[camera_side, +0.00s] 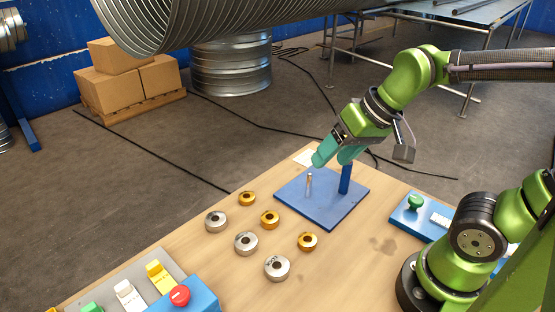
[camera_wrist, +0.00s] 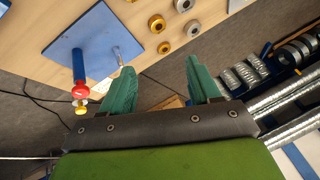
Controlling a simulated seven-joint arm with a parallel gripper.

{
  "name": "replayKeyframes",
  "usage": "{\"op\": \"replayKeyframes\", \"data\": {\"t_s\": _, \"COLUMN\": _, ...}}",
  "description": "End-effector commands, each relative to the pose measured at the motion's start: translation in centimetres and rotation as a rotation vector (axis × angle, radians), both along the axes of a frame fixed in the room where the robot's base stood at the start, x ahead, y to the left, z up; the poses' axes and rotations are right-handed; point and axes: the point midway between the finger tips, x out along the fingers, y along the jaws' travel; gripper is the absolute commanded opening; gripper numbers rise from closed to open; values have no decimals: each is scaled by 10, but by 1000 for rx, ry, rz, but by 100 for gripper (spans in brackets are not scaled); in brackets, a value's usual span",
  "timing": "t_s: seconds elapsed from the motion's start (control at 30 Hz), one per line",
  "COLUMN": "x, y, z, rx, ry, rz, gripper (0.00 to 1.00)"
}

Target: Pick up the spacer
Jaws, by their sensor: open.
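Several ring-shaped pieces that could be spacers lie flat and apart on the wooden table: smaller gold rings (camera_side: 270,212) and larger silver rings (camera_side: 246,234). No label shows which one is the spacer. The wrist view also shows a gold ring (camera_wrist: 164,48) and a silver ring (camera_wrist: 192,35). My gripper (camera_side: 332,158) has teal fingers and hangs tilted above the blue plate (camera_side: 325,215), behind and to the right of the rings. In the wrist view my gripper (camera_wrist: 160,66) has its fingers wide apart, with nothing between them.
A thin metal pin (camera_side: 309,190) and a thick blue post (camera_side: 346,180) stand on the plate close below my gripper. A box with a green button (camera_side: 415,202) is at the right. Coloured switches and a red button (camera_side: 180,294) are at the front left.

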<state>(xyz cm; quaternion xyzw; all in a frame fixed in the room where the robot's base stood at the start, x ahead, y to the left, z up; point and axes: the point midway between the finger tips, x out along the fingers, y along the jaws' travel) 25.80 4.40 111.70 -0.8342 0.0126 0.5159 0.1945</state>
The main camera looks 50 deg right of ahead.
Motion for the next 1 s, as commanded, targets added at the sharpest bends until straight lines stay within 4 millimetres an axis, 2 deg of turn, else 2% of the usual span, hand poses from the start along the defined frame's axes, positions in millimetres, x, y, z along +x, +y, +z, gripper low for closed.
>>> {"op": "replayKeyframes", "data": {"t_s": 0.3, "x": 86, "y": 27, "z": -35, "rx": -139, "ry": 290, "rz": 205, "gripper": 62}}
{"op": "replayKeyframes", "data": {"t_s": 0.53, "x": 134, "y": 41, "z": -61, "rx": -242, "ry": 425, "rz": 326, "gripper": 62}}
{"op": "replayKeyframes", "data": {"t_s": 0.63, "x": 146, "y": 41, "z": -58, "rx": -271, "ry": 441, "rz": 353, "gripper": 62}}
{"op": "replayKeyframes", "data": {"t_s": 0.73, "x": 147, "y": 39, "z": -53, "rx": -282, "ry": 445, "rz": 369, "gripper": 62}}
{"op": "replayKeyframes", "data": {"t_s": 0.87, "x": 144, "y": 39, "z": -73, "rx": -280, "ry": 455, "rz": 376, "gripper": 62}}
{"op": "replayKeyframes", "data": {"t_s": 1.0, "x": 144, "y": 38, "z": -104, "rx": -281, "ry": 455, "rz": 375, "gripper": 62}}
